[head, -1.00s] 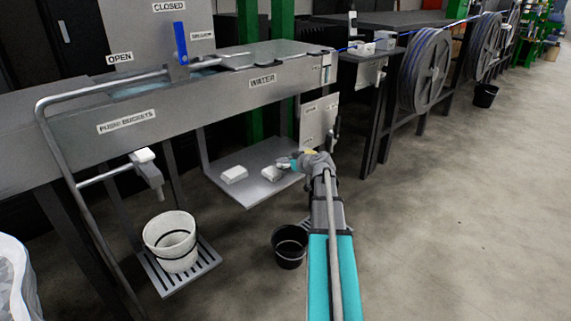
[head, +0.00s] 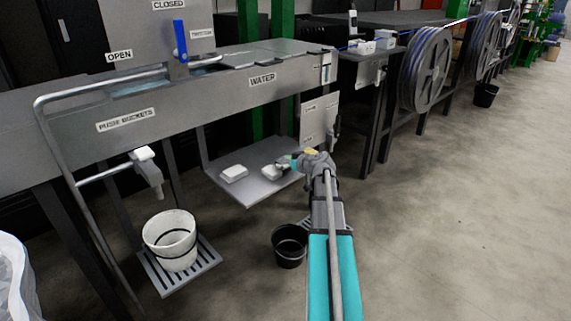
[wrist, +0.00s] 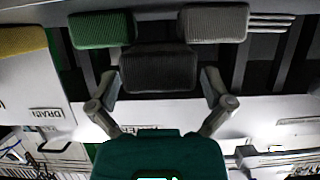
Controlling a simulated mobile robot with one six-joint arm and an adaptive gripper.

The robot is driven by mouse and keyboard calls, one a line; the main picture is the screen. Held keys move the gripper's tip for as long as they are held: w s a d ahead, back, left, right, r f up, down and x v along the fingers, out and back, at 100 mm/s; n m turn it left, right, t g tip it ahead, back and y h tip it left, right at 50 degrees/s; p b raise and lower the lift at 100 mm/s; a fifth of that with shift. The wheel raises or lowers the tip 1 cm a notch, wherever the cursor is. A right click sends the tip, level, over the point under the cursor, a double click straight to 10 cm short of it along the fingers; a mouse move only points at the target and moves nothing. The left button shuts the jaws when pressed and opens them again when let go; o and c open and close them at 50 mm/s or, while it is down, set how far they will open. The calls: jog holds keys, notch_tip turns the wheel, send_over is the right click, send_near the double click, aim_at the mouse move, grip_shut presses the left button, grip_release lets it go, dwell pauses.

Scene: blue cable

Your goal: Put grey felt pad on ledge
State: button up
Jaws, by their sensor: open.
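My gripper (head: 283,164) is at the right end of a metal shelf (head: 245,193) under the trough, close to a pale block (head: 270,172) there. In the wrist view its two fingers (wrist: 160,90) are apart. A dark grey ribbed pad (wrist: 158,71) shows between and just beyond them; I cannot tell whether they touch it. A lighter grey ribbed pad (wrist: 213,23) is at the upper right and a green pad (wrist: 102,29) at the upper left. I cannot tell which grey one is felt. No ledge is clearly marked.
A second pale block (head: 234,173) lies on the shelf. A white bucket (head: 170,240) stands on a slatted stand at left, and a black bucket (head: 290,246) beside my arm. An upright panel (head: 318,122) is behind my gripper.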

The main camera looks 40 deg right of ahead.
jog(key=shift+r, duration=0.15)
jog(key=shift+r+p, duration=0.45)
jog(key=shift+p, duration=0.05)
jog(key=shift+s+r, duration=0.2)
jog(key=shift+s, duration=0.1)
jog(key=p+v, duration=0.4)
jog(key=v, duration=0.7)
jog(key=shift+s, duration=0.2)
jog(key=shift+f, duration=0.1)
